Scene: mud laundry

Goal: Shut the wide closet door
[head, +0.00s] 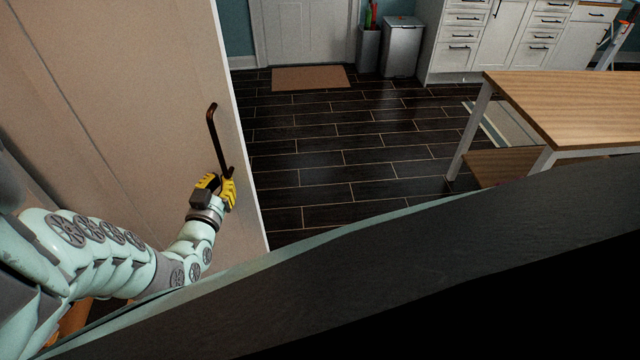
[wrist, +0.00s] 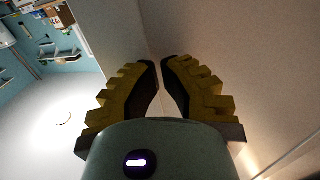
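The wide closet door (head: 130,110) is a pale beige panel filling the left of the head view and standing out into the room. Its dark bar handle (head: 217,140) is near the free edge. My gripper (head: 222,182) is at the handle's lower end, close to the door face. Whether it touches the handle I cannot tell. In the wrist view the yellow fingers (wrist: 160,66) are drawn together with only a narrow gap at the tips. No handle shows between them there. A pale panel fills the right of that view.
A wooden table (head: 570,105) stands at the right. A brown doormat (head: 310,78) lies before a white door (head: 305,30). A bin (head: 402,48) and white cabinets (head: 500,40) are at the back. The dark tiled floor (head: 340,150) between is clear.

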